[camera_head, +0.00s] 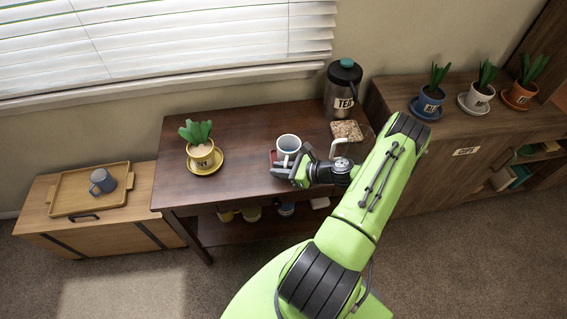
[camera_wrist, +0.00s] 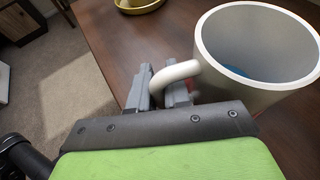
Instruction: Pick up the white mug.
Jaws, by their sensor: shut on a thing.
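The white mug (camera_head: 288,144) is upright at the front middle of the dark wooden table (camera_head: 237,128). In the wrist view the mug (camera_wrist: 262,45) fills the upper right, with its handle toward my gripper and something blue inside it. My gripper (camera_head: 292,172) reaches in from the right at the mug's near side. In the wrist view my gripper (camera_wrist: 163,92) has its two grey fingers on either side of the handle, shut on it. Whether the mug's base touches what is beneath it is hidden.
A small red item (camera_head: 273,156) shows beside the mug. A yellow potted plant (camera_head: 201,156) on a saucer stands to the left. A TEA canister (camera_head: 342,90) and a speckled square (camera_head: 347,131) are behind right. A grey-blue mug (camera_head: 102,181) sits on a wooden tray (camera_head: 75,204).

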